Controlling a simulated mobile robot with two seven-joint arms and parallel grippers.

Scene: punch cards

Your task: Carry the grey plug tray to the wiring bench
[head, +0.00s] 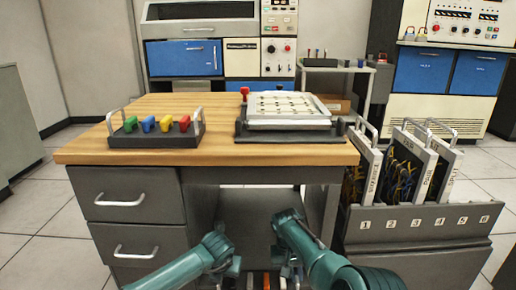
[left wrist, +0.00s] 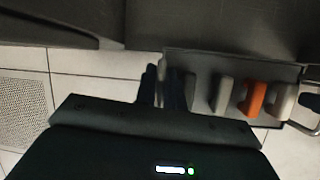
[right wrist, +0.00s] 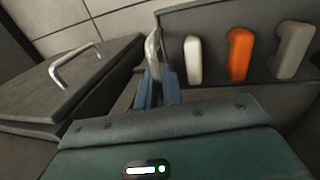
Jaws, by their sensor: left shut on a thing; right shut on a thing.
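The grey plug tray (right wrist: 266,65) has white, orange and grey plugs standing in it. It also shows in the left wrist view (left wrist: 205,68). In the head view, only part of its plugs (head: 258,281) shows at the bottom edge, between my arms. My right gripper (right wrist: 155,75) is shut on one metal handle of the tray. My left gripper (left wrist: 168,75) is shut at the tray's other end, where its fingers hide the handle. The wooden-topped bench (head: 215,147), likely the wiring bench, stands just ahead of and above the tray.
On the bench are a dark tray (head: 157,138) with coloured plugs at left and a white panel (head: 290,108) in a dark frame at right. Bare wood lies between them and along the front. A numbered rack (head: 420,222) stands close at right. Bench drawers (head: 125,200) are at left.

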